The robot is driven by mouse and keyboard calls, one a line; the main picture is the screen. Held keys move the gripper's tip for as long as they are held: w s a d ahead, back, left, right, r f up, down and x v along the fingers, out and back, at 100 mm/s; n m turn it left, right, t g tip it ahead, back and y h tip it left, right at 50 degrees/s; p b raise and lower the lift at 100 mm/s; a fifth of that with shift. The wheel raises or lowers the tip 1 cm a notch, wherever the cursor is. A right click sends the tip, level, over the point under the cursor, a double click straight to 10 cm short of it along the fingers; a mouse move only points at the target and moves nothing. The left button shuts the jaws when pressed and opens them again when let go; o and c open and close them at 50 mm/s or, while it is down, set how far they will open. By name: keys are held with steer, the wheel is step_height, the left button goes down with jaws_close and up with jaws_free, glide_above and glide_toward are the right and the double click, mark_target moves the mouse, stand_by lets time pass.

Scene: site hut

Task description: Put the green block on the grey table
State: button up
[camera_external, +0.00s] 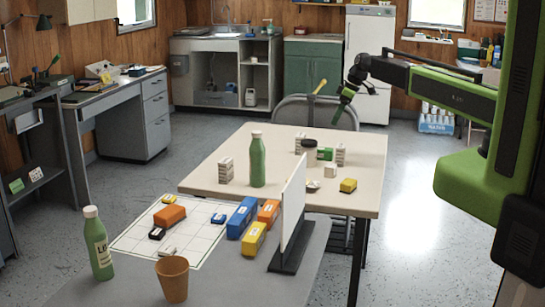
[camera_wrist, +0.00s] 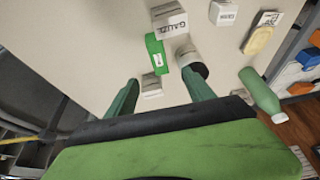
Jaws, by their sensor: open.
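The green block (camera_external: 325,153) lies on the beige table (camera_external: 238,152), among small white boxes and a dark jar (camera_external: 309,151). In the wrist view the green block (camera_wrist: 155,52) is just beyond my fingertips, beside the jar (camera_wrist: 190,62) and a gauze box (camera_wrist: 169,22). My gripper (camera_external: 339,116) is above the far part of the beige table. In the wrist view my gripper (camera_wrist: 163,82) is open, its fingers apart, with a small white box (camera_wrist: 151,86) showing between them. The grey table (camera_external: 235,277) is in the near foreground.
An upright white panel (camera_external: 293,206) stands on the grey table's right side. The grey table holds a gridded mat (camera_external: 133,240), several coloured blocks, a lidded bottle (camera_external: 98,245) and a brown cup (camera_external: 172,281).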

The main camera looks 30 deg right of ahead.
mark_target(321, 148)
steer(key=b+x, duration=1)
steer(key=x, duration=0.1)
steer(key=shift+d+f, duration=0.1)
steer(key=shift+f, duration=0.15)
steer(key=shift+w+f+b, duration=0.15)
steer(key=shift+f+b, duration=0.2)
steer(key=shift+a+r, duration=0.1)
steer(key=shift+a, duration=0.1)
steer(key=b+x, duration=0.4)
steer(key=x, duration=0.1)
steer(key=shift+w+d+f+b, duration=0.1)
steer(key=shift+w+f+b, duration=0.15)
steer(key=shift+b, duration=0.1)
steer(key=shift+r, duration=0.3)
steer(key=shift+f, duration=0.2)
jaws_close()
